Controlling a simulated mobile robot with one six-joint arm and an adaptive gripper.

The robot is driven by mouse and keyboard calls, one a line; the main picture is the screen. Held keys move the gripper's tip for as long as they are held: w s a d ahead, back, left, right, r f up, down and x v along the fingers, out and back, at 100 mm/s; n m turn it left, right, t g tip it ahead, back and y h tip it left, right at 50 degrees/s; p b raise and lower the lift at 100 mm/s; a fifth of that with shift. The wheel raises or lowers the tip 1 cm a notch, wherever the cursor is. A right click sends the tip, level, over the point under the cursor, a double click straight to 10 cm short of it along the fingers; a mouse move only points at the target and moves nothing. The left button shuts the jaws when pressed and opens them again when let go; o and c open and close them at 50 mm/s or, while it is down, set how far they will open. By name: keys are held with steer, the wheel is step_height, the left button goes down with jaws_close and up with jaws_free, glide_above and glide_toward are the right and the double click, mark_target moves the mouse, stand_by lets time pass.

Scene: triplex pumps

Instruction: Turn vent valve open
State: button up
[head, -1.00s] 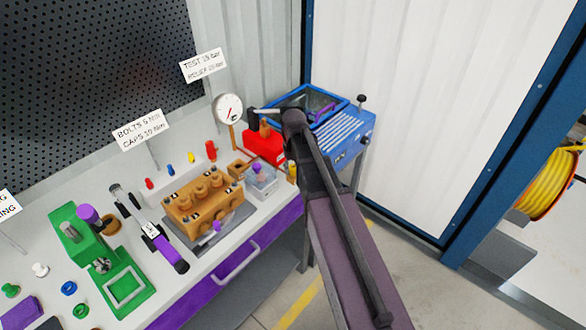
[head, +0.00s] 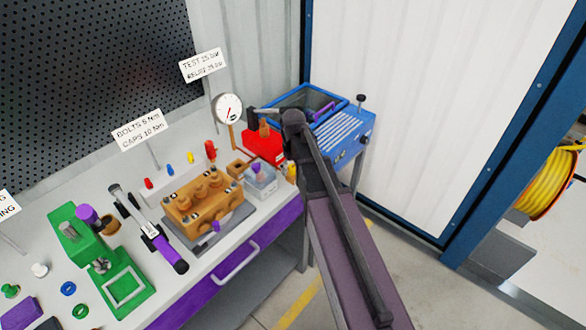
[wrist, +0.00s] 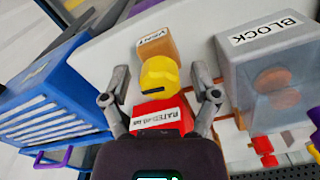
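In the wrist view, a yellow knob (wrist: 158,78) with a dark slot stands in front of an orange block labelled VENT (wrist: 157,44). My gripper (wrist: 160,72) is open, with one finger on each side of the knob and a visible gap on both sides. The knob hides part of the orange block. In the head view, my arm's dark end is above the red unit (head: 264,144) near the gauge (head: 228,108). The fingers are hard to make out there.
A red block with a white label (wrist: 150,116) lies just below the knob. A grey box labelled BLOCK (wrist: 245,70) stands close on the right. A blue ribbed cabinet (wrist: 50,100) is at the left. An orange pump block (head: 203,205) sits on the bench.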

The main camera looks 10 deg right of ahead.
steer(key=shift+m, duration=0.4)
